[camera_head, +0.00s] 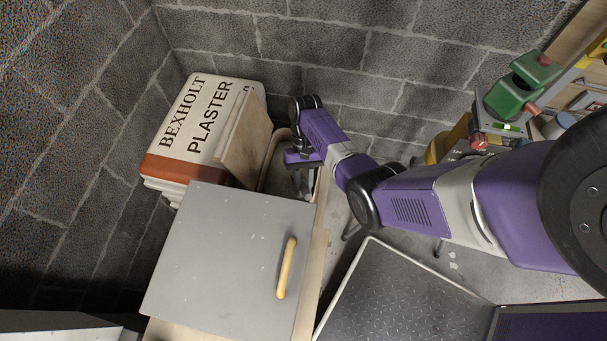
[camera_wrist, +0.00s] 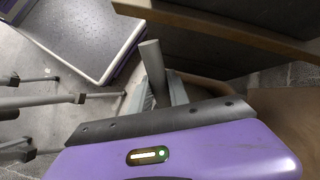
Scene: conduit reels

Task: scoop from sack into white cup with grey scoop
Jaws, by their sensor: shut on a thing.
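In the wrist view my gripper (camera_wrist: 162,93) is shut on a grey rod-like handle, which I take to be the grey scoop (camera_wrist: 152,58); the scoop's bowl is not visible. In the head view my gripper (camera_head: 304,186) points down behind the far right corner of a grey panel. A pale tan curved rim (camera_head: 275,151), perhaps the open sack's, shows just left of the gripper; its inside is hidden. I cannot make out a white cup in either view.
Stacked plaster bags (camera_head: 208,122) stand against the block wall, with a wooden board (camera_head: 243,143) leaning beside them. The grey panel (camera_head: 220,262) with a yellow handle (camera_head: 287,268) fills the near left. A green clamp-like tool (camera_head: 522,85) is at upper right.

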